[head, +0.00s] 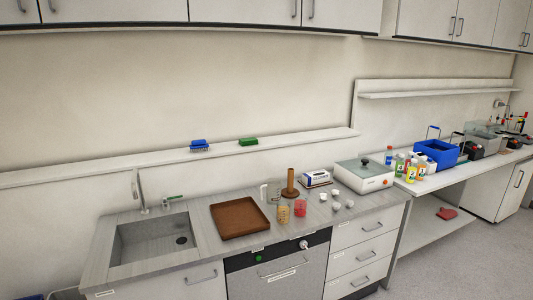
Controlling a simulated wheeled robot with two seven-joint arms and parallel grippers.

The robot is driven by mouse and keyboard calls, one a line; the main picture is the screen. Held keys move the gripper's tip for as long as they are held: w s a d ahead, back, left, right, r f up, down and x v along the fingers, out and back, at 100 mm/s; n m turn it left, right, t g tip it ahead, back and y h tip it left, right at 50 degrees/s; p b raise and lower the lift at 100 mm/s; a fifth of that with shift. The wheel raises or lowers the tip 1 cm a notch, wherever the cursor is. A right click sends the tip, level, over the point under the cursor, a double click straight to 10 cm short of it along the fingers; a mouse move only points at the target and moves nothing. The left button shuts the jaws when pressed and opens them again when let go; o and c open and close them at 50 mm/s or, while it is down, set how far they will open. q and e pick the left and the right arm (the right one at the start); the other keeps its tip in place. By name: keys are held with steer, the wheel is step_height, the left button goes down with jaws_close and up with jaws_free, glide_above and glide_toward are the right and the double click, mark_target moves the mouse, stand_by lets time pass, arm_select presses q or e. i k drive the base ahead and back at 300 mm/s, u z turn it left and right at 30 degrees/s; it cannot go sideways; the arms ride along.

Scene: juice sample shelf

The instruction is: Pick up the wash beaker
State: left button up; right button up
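Several small vessels stand on the grey counter right of the brown tray. A clear beaker (275,195) is at the back of this group. In front of it are a vessel with amber contents (284,214) and one with red contents (300,208). I cannot tell for sure which is the wash beaker; no label on them is readable. A narrow white item (264,193) stands just left of the clear beaker. Neither of my grippers is in view.
A sink (150,240) lies left of the brown tray (240,231). A brown upright post (290,182), small white cups (337,206) and a white appliance (364,176) stand to the right. Bottles (411,168) and a blue crate (436,155) occupy the right bench.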

mark_target(283, 208)
steer(key=z, duration=0.1)
steer(key=i, duration=1.2)
steer(key=u, duration=0.55)
